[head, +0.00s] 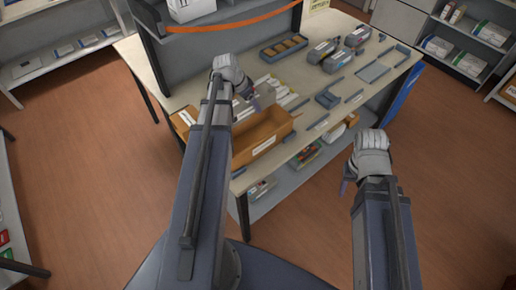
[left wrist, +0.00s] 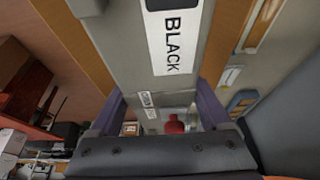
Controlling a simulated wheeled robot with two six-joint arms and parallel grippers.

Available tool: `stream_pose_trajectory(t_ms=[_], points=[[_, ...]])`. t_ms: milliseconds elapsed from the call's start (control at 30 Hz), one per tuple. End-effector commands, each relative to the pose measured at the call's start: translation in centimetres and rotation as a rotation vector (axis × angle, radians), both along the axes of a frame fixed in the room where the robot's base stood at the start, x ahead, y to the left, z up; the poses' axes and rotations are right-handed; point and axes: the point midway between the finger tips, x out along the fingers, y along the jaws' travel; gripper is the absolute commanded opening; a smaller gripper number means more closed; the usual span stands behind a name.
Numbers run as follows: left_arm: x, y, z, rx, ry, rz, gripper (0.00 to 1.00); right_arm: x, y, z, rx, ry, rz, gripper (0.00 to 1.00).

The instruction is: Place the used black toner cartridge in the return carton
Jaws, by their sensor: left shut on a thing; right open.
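A grey cartridge with a white label reading BLACK (left wrist: 145,60) is between the fingers of my left gripper (left wrist: 160,112), which is shut on it. In the head view, my left gripper (head: 246,98) holds this cartridge (head: 267,93) at the back edge of an open brown carton (head: 262,146). The arm hides part of the carton and cartridge. I cannot tell how far the cartridge is above the carton. My right gripper (head: 347,178) is open and empty, in front of the table's right part.
The table (head: 405,68) bears several dark cartridges (head: 333,55), a compartment tray (head: 284,47), and low blue-grey holders (head: 372,72). A lower shelf (head: 275,200) holds boxes. A rack with an orange edge (head: 235,24) stands behind. The floor to the right is clear.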

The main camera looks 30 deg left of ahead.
Motion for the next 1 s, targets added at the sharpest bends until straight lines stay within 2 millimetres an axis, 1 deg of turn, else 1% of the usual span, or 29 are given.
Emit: stream_pose_trajectory(t_ms=[33, 167, 200, 300, 400, 533, 833, 933, 1000], points=[[0.0, 0.0, -1.7, 0.0, -0.001, 0.0, 0.0, 0.0, 0.0, -1.7, 0.0, 0.0, 0.001, 0.5], [0.0, 0.0, -4.0, 0.0, -0.001, 0.0, 0.0, 0.0, 0.0, -4.0, -0.001, 0.0, 0.002, 0.5], [0.0, 0.0, -5.0, -0.001, -0.001, 0.001, 0.0, 0.0, 0.0, -5.0, -0.001, 0.0, 0.002, 0.5], [0.0, 0.0, -7.0, 0.0, 0.0, 0.001, 0.0, 0.0, 0.0, -7.0, -0.001, 0.0, 0.004, 0.5], [0.0, 0.0, -8.5, -0.001, -0.001, 0.001, 0.0, 0.0, 0.0, -8.5, -0.001, 0.0, 0.005, 0.5], [0.0, 0.0, -9.4, -0.001, -0.001, 0.001, 0.0, 0.0, 0.0, -9.4, -0.001, 0.0, 0.005, 0.5], [0.0, 0.0, -9.8, -0.001, -0.001, 0.001, 0.0, 0.0, 0.0, -9.8, -0.002, 0.0, 0.005, 0.5], [0.0, 0.0, -10.6, 0.0, 0.0, 0.001, 0.0, 0.0, 0.0, -10.6, -0.001, 0.0, 0.005, 0.5], [0.0, 0.0, -11.5, 0.0, 0.0, 0.001, 0.0, 0.0, 0.0, -11.5, -0.001, 0.0, 0.005, 0.5]])
